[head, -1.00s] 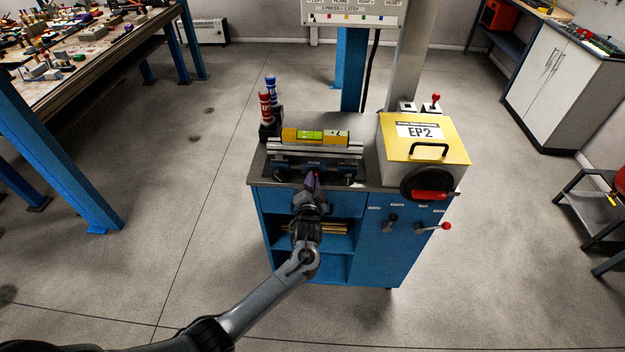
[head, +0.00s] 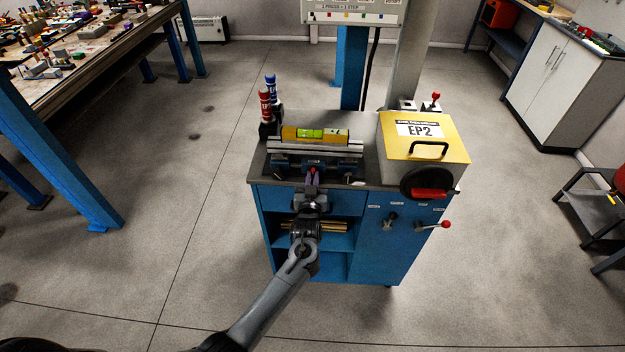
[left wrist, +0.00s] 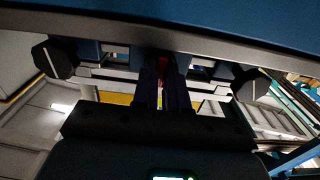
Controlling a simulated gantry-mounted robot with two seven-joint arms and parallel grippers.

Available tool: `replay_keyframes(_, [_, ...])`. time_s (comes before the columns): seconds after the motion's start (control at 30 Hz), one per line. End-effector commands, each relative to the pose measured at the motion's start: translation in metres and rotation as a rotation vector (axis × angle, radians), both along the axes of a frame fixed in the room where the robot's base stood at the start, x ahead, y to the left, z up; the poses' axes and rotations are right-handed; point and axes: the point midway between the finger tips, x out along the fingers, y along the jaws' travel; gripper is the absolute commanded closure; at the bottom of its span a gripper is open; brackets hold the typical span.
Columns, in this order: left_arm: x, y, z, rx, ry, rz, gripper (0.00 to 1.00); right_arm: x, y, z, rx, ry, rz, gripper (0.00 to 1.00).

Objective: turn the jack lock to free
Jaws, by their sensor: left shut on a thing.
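My left gripper (head: 313,177) is at the front middle of the jack fixture on the blue cabinet's top. Its dark fingers are shut on a small red piece, which I take as the jack lock (left wrist: 190,68); only a bit of red shows between the fingers in the left wrist view. The fingers hide most of the lock, so its turn position cannot be read. The grey jack fixture (head: 343,162) carries a yellow spirit level (head: 334,138). My right gripper is not in view.
A yellow box marked EP2 (head: 437,153) with a black handwheel stands to the right. Red (head: 266,105) and blue (head: 271,87) topped cylinders stand at the back left. Dark knobs (left wrist: 55,59) flank the fingers in the left wrist view. The floor around the cabinet is clear.

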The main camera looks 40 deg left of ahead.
Motion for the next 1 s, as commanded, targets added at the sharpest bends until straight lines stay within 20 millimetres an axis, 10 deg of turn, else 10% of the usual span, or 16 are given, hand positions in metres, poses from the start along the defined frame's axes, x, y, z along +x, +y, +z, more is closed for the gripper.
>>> replay_keyframes(0.6, [-0.0001, 0.0, -0.0004, -0.034, -0.023, 0.001, 1.0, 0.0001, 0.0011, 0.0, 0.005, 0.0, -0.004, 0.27])
replay_keyframes(0.67, [-0.0001, 0.0, -0.0004, -0.033, -0.022, 0.001, 0.78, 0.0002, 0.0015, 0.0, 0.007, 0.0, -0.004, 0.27])
replay_keyframes(1.0, [-0.0012, -0.0011, -0.0002, -0.033, -0.022, 0.0, 0.77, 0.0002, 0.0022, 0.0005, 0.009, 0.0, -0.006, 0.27])
